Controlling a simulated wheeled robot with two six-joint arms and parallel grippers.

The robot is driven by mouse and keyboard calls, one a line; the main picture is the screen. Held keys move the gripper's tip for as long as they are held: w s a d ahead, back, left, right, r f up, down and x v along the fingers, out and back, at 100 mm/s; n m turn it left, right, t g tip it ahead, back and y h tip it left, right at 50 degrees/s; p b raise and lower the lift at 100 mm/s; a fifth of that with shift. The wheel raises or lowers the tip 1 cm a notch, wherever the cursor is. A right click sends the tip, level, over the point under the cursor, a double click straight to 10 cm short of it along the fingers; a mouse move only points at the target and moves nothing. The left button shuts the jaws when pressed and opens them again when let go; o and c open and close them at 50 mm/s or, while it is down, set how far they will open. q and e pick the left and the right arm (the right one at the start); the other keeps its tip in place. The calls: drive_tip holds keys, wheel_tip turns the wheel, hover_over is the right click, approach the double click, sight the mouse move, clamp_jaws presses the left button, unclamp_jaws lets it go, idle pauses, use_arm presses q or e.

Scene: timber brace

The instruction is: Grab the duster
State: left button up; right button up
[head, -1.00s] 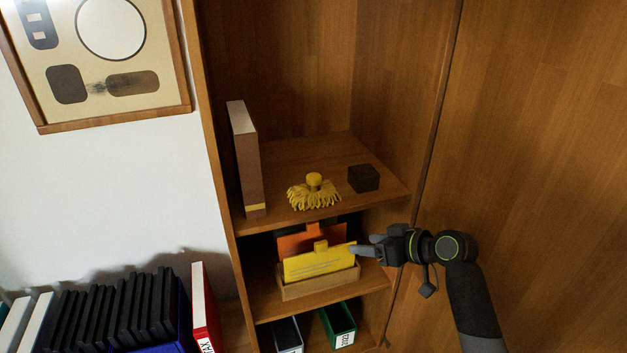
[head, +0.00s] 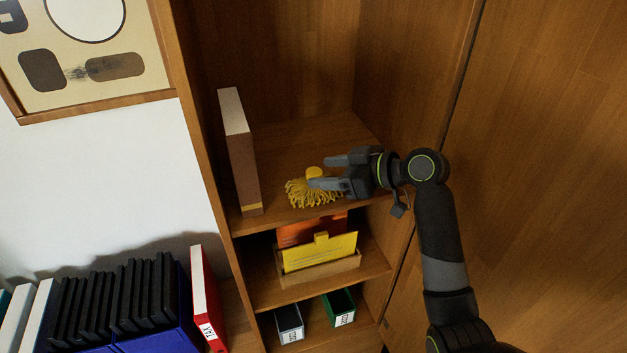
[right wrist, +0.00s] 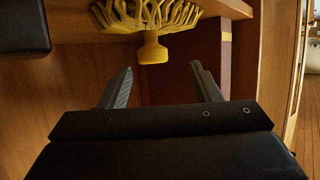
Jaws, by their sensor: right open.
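The yellow duster (head: 300,195), with a fringed skirt and a round knob on top, sits on the upper shelf of the wooden cabinet. My right gripper (head: 321,172) is at the duster's right side, its fingers pointing left and partly covering the knob and fringe. In the right wrist view the duster (right wrist: 152,46) shows upside down, its knob just beyond and between the spread fingers of my right gripper (right wrist: 164,78). The gripper is open and empty. My left gripper is not in view.
A tall brown box file (head: 240,155) stands left of the duster. A dark block (right wrist: 22,27) shows beside the duster in the right wrist view; my gripper hides it in the head view. The shelf below (head: 262,289) holds a wooden card tray (head: 322,272). The cabinet side wall is close on the right.

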sight(317, 172)
drive_tip(key=shift+w+a+f, duration=0.2)
drive_tip(key=shift+a, duration=0.15)
drive_tip(key=shift+w+a+f, duration=0.1)
drive_tip(key=shift+w, duration=0.05)
drive_tip(key=shift+w+a+f+p, duration=0.6)
drive_tip(key=shift+a+p, duration=0.15)
drive_tip(key=shift+p, duration=0.35)
drive_tip(key=shift+p+x, duration=0.35)
drive_tip(key=shift+x, duration=0.65)
drive_tip(key=shift+w+a+f, duration=0.15)
drive_tip(key=shift+w+f, duration=0.05)
drive_tip(key=shift+f, duration=0.1)
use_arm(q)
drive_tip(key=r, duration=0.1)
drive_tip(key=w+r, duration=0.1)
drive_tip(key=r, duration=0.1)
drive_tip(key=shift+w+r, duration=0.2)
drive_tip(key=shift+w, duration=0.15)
use_arm(e)
drive_tip(key=shift+f, duration=0.1)
drive_tip(key=c, duration=1.1)
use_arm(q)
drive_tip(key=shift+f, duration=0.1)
